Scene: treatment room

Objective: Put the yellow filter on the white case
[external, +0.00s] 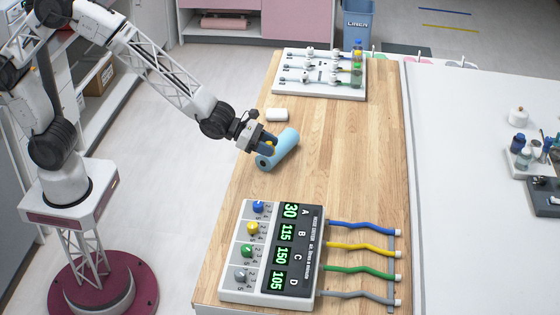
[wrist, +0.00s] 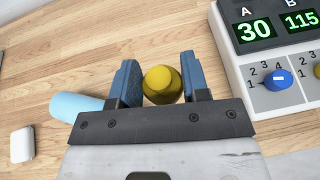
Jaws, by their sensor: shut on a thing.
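The yellow filter (wrist: 162,82) is between the two blue fingers of my gripper (wrist: 158,88), which are shut on it. In the external view my gripper (external: 266,143) is over the wooden table, in front of the blue roll, and mostly hides the filter. The white case (external: 277,115) is a small rounded white box lying on the table just beyond the gripper. It also shows at the left edge of the wrist view (wrist: 22,144), with nothing on it.
A light blue roll (external: 285,148) lies close beside the gripper. A dosing device (external: 272,260) with green displays, knobs and coloured tubes stands at the near end. A white rack (external: 318,90) with valves is at the far end. The wooden table's (external: 350,150) right middle is clear.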

